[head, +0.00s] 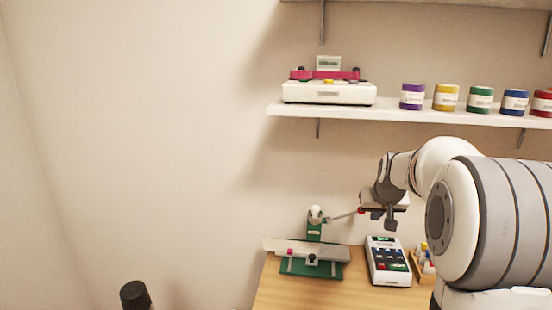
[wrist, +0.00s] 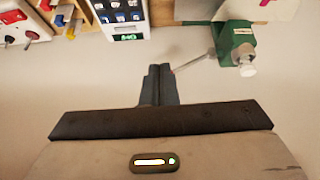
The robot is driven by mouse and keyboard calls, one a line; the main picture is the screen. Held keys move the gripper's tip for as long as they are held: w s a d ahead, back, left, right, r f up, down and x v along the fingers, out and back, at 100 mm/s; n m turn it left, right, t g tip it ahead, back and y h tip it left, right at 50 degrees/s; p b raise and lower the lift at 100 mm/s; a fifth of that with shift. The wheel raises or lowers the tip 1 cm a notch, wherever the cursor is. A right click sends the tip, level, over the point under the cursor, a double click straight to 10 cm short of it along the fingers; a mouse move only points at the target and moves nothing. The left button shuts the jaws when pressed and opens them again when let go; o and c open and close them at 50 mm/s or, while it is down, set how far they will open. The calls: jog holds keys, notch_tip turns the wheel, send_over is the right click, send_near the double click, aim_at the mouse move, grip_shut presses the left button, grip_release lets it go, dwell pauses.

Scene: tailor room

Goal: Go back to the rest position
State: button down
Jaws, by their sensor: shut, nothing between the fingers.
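My gripper (head: 384,222) hangs above the back of the wooden table in the head view, fingers shut with nothing between them. In the wrist view its fingers (wrist: 160,70) are pressed together. A green device (head: 314,230) with a light knob stands left of my gripper. Its thin lever (head: 342,216) ends in a red ball (head: 361,210) beside my gripper. In the wrist view the green device (wrist: 236,42) is at upper right, and its lever runs up to the fingers; I cannot tell whether they touch.
A keypad box (head: 388,261) stands on the table (head: 290,293) below my gripper, with a green-based slide device (head: 312,262) to its left. A tray of colored items (head: 424,264) is at right. The shelf (head: 390,113) above holds a white machine (head: 328,93) and several colored spools (head: 446,97).

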jog(key=s+a+f+g, duration=0.1)
jog(key=s+a, duration=0.4)
jog(key=s, duration=0.5)
jog(key=s+a+f+n+g+p, duration=0.1)
jog(key=s+a, duration=0.3)
jog(key=s, duration=0.7)
jog(key=s+a+f+g+y+p, duration=0.1)
jog(key=s+a, duration=0.4)
jog(key=s, duration=0.5)
jog(key=shift+s+a+f+n+g, duration=0.2)
jog(key=shift+s+a+n+g, duration=0.05)
jog(key=shift+a+n+g, duration=0.15)
jog(key=c, duration=2.1)
grip_release()
